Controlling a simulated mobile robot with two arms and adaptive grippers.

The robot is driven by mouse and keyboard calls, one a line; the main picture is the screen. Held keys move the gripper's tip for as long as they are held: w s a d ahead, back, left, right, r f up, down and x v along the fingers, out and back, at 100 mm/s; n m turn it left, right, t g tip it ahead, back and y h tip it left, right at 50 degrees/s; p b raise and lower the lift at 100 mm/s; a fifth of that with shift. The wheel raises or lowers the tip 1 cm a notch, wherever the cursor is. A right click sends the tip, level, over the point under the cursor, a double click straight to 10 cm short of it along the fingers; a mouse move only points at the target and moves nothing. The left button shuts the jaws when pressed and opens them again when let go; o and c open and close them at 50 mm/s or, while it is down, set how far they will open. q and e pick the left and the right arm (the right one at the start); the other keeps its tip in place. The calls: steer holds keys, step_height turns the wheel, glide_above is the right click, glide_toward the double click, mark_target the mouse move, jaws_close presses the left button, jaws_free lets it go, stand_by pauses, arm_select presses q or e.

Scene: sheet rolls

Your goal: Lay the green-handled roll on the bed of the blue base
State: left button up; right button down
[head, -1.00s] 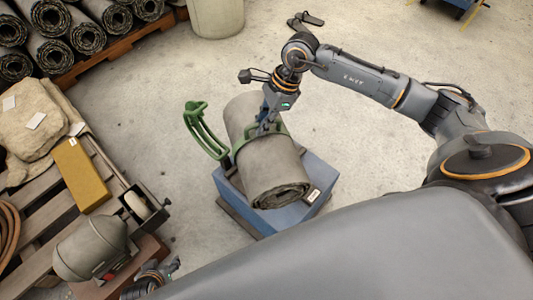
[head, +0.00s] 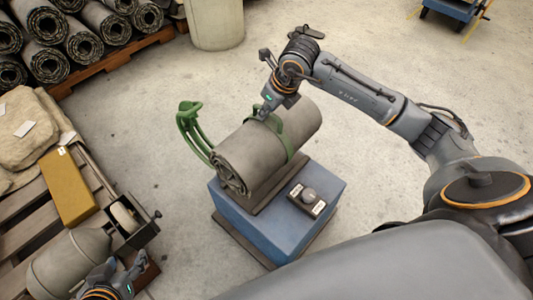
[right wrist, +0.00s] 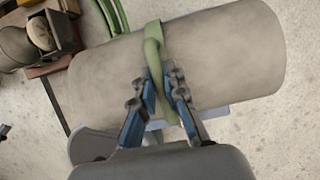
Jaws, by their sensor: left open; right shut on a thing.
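The grey sheet roll (head: 265,150) has a green handle strap (head: 288,135) around its middle. My right gripper (head: 264,112) is shut on the green handle from above; the right wrist view shows its fingers (right wrist: 160,80) on both sides of the strap. The roll lies level over the blue base (head: 255,222), slanting from lower left to upper right. A brown bed (head: 275,184) shows along its lower side; I cannot tell whether they touch. My left gripper (head: 126,272) is open and empty at the bottom left, away from the base.
A green curved frame (head: 193,130) rises beside the roll's left end. A small box with a grey knob (head: 309,195) sits on the base's top. A pallet (head: 25,222) with sacks and a yellow block (head: 68,188) stands left.

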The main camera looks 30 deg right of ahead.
mark_target(267, 120)
step_height(267, 120, down, 4)
steer(key=shift+w+f+b, duration=0.15)
steer(key=shift+f+b, duration=0.05)
steer(key=shift+b, duration=0.35)
steer(key=shift+f, duration=0.45)
step_height(267, 120, down, 3)
steer(key=shift+f+b, duration=0.15)
steer(key=shift+b, duration=0.45)
arm_select(q)
steer(key=w+d+r+t+h, duration=0.2)
steer(key=w+d+r+t, duration=0.1)
steer(key=w+r+t, duration=0.3)
steer(key=shift+w+r+t, duration=0.3)
steer(key=shift+w+r, duration=0.35)
steer(key=shift+r, duration=0.75)
arm_select(e)
steer(key=shift+f, duration=0.2)
arm_select(q)
steer(key=shift+w+d+r, duration=0.1)
steer(key=shift+r, duration=0.15)
arm_select(e)
steer(key=shift+f, duration=0.1)
